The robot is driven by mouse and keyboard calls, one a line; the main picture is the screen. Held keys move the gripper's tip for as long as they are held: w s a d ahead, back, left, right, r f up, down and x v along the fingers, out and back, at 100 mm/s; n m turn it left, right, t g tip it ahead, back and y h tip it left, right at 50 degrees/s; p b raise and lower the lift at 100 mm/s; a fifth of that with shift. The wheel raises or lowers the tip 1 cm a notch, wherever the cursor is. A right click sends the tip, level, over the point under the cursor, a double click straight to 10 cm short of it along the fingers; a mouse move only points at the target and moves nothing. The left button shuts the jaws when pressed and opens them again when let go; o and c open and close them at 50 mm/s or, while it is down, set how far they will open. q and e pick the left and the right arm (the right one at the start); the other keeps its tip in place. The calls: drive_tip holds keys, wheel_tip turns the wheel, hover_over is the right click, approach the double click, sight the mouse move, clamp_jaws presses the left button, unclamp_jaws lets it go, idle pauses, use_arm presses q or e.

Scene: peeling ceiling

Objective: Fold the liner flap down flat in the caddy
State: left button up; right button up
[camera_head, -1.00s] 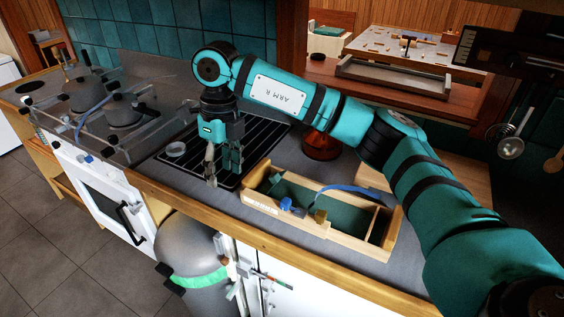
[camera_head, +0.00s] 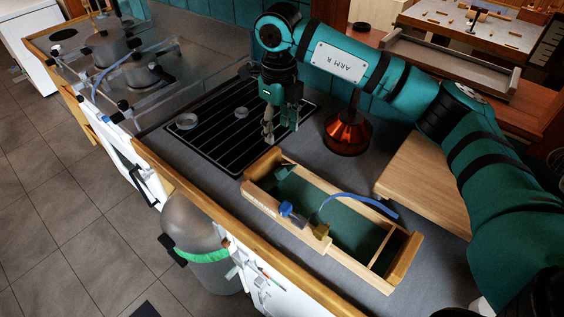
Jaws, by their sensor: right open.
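The caddy (camera_head: 285,213) is a long open wooden box on the grey counter, lined in dark green. A small green piece, which looks like the liner flap (camera_head: 284,170), stands up at its left end. A blue-capped item (camera_head: 289,210) and a yellowish block (camera_head: 322,231) sit at its near long wall. A blue strap or tube (camera_head: 358,197) arches over it. My right gripper (camera_head: 281,130) is open and empty, pointing down, just behind the caddy's left end in the picture and apart from it. My left gripper is out of view.
A black ribbed rack (camera_head: 215,130) with small round lids lies left of the caddy. An orange-brown pot-like object (camera_head: 347,134) stands behind it. A wooden board (camera_head: 425,185) lies to the right. Pots (camera_head: 110,50) stand at the far left. Bare counter borders the caddy.

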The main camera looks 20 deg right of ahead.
sight(281, 170)
wheel_tip(281, 170, down, 13)
drive_tip(key=p, duration=0.4)
drive_tip(key=shift+d, duration=0.15)
drive_tip(key=shift+w+f, duration=0.1)
drive_tip(key=shift+f, duration=0.3)
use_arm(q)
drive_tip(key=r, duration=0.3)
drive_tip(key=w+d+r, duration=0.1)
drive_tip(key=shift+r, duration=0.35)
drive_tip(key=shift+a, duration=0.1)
use_arm(e)
drive_tip(key=shift+c, duration=1.2)
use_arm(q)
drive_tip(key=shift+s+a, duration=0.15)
use_arm(e)
clamp_jaws()
